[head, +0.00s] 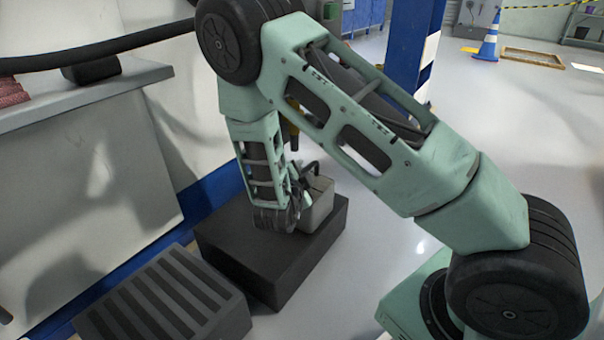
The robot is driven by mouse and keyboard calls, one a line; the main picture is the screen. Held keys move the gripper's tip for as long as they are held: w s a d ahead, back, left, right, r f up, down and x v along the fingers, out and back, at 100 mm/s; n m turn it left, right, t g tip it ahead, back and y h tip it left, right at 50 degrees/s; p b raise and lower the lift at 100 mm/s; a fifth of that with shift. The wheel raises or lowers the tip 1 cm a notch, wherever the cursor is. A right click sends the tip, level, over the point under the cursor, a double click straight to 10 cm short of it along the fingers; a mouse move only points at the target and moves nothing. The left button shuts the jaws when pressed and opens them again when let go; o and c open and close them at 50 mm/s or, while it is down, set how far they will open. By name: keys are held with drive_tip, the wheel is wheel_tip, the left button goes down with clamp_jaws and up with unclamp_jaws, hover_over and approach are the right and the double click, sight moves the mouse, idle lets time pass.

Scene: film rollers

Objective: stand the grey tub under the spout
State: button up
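The grey tub (318,208) is a light, open-topped box on the right part of a dark block (265,265). My arm's wrist covers its left side. My gripper (308,176) is at the tub's near-left rim, with a dark curved part over the opening. Its fingertips are too small and hidden to show whether they grip the rim. Just above and behind the tub, a yellow and black piece (294,128) points down; it may be the spout, and my arm hides most of it.
A dark slatted block (165,305) stands at the front left. A grey counter (85,95) with a thick black hose (110,45) runs along the left. A blue post (408,55) rises behind my arm. Open floor lies to the right, with a cone (490,42) far back.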

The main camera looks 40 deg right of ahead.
drive_tip(key=shift+r, duration=0.1)
drive_tip(key=shift+s+a+r+p, duration=0.1)
drive_tip(key=shift+a+r+p, duration=0.1)
drive_tip(key=shift+p, duration=0.1)
drive_tip(key=s+a+r+n+g+y+p, duration=0.1)
drive_tip(key=s+a+r+n+y+p, duration=0.25)
drive_tip(key=a, duration=0.65)
drive_tip(key=s+a+r+n+g+y+p, duration=0.15)
drive_tip(key=s+a+r+n+y, duration=0.3)
drive_tip(key=a, duration=0.55)
drive_tip(key=s+a+r+n+g+y+p, duration=0.1)
drive_tip(key=s+a+n+g+y+p, duration=0.15)
drive_tip(key=a+n+y, duration=0.55)
drive_tip(key=s+a+r+n+g, duration=0.2)
drive_tip(key=s+a+r+n, duration=0.3)
drive_tip(key=s, duration=0.4)
drive_tip(key=s+d+r+n+g+h, duration=0.3)
drive_tip(key=s+d+r+n, duration=0.2)
drive_tip(key=s+d+n, duration=0.3)
drive_tip(key=s+b, duration=0.1)
drive_tip(key=s, duration=0.2)
drive_tip(key=shift+d+r, duration=0.25)
drive_tip(key=shift+r, duration=0.1)
